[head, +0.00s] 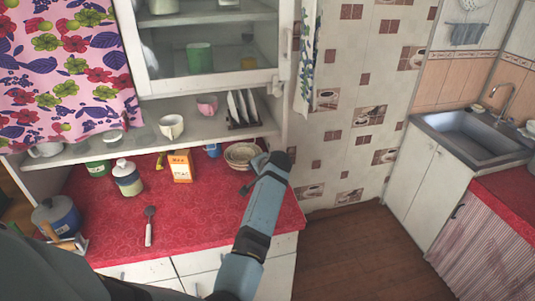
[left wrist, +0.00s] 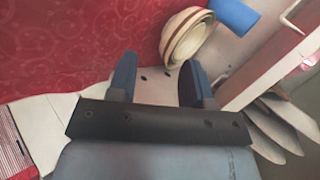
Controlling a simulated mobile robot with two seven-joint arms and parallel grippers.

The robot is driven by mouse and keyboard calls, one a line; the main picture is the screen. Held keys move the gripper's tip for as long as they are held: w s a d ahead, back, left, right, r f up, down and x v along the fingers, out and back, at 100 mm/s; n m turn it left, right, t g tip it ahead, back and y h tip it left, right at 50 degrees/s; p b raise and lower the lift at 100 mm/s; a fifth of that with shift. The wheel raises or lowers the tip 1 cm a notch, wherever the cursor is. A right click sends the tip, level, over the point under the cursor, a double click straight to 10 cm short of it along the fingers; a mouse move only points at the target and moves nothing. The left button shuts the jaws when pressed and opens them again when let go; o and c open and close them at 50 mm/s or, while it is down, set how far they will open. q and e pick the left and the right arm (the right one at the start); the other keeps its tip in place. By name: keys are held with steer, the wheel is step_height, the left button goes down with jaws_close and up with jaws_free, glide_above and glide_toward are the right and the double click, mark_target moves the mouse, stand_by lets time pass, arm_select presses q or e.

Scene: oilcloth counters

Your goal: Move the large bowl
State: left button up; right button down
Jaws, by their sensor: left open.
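A beige bowl with brown bands (head: 240,155) stands on the red counter below the open shelf, near its right end. It looks like more than one bowl nested together; I cannot tell for sure. My left gripper (head: 251,176) is beside the bowl, at its near right side, partly hidden by my own wrist. In the left wrist view the bowl (left wrist: 184,36) shows at the top, beyond the fingertips. The left gripper (left wrist: 158,78) is open there, with nothing between its fingers. My right gripper is not in view.
A blue mug (head: 212,150) stands left of the bowl, and an orange box (head: 180,166) farther left. Plates in a rack (head: 242,108) stand on the shelf above. A ladle (head: 150,227) lies on the counter (head: 195,215), whose front middle is clear. A sink (head: 470,137) is at right.

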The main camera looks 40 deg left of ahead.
arm_select(q)
steer(key=w+r, duration=0.4)
steer(key=w, duration=0.1)
steer(key=shift+d+r+m+g, duration=0.2)
steer(key=shift+d+m+g, duration=0.1)
steer(key=shift+m, duration=0.1)
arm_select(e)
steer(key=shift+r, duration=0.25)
arm_select(q)
steer(key=shift+w, duration=0.1)
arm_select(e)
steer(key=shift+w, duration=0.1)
arm_select(q)
steer(key=shift+f, duration=0.1)
